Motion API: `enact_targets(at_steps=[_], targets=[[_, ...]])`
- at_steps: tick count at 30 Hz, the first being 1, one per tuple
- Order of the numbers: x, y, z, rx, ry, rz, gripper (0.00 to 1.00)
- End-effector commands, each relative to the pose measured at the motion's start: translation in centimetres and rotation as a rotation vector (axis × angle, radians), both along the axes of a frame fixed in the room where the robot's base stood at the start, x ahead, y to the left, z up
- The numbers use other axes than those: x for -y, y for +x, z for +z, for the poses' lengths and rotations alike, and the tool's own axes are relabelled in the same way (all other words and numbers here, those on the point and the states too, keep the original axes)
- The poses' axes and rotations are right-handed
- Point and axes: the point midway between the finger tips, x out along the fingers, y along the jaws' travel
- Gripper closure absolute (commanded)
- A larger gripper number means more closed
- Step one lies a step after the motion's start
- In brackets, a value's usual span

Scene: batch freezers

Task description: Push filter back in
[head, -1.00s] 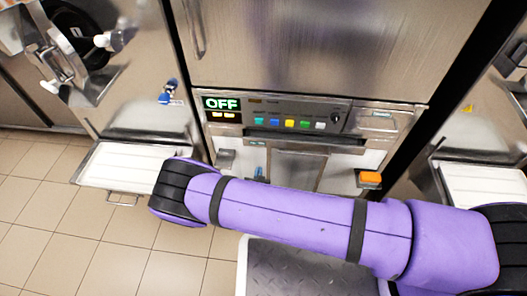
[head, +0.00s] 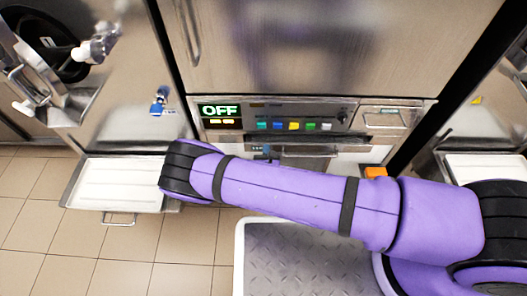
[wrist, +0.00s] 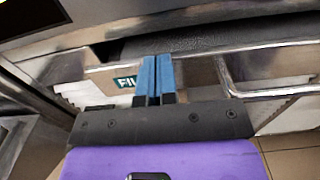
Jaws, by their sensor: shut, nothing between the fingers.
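The filter drawer shows in the wrist view as a metal front strip (wrist: 205,70) with a teal label reading "FIL" (wrist: 125,82), partly covered by my fingers. A dark textured surface (wrist: 215,38) lies behind the strip. A metal bar handle (wrist: 275,92) is to the right of the fingers. My gripper (wrist: 156,62) has blue fingers, shut together and empty, with tips over the strip beside the label. I cannot tell if they touch it. In the head view the drawer front (head: 300,151) is below the buttons, partly hidden by my purple arm; my gripper is mostly hidden there.
The machine's control panel (head: 295,118) shows "OFF" with several coloured buttons. An orange block (head: 375,172) sits low at right, close to my arm. A neighbouring machine has a white tray (head: 118,160) sticking out at left. Tiled floor at lower left is clear.

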Motion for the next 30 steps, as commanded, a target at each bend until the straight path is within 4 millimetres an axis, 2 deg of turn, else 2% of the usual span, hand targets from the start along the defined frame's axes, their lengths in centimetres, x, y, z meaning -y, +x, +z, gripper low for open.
enact_targets(at_steps=[11, 18, 30], targets=[[0.1, 0.2, 0.0, 0.001, 0.000, 0.000, 1.00], [0.2, 2.6, 0.0, 0.001, 0.000, 0.000, 1.00], [-0.2, 2.3, 0.0, 0.001, 0.000, -0.001, 1.00]])
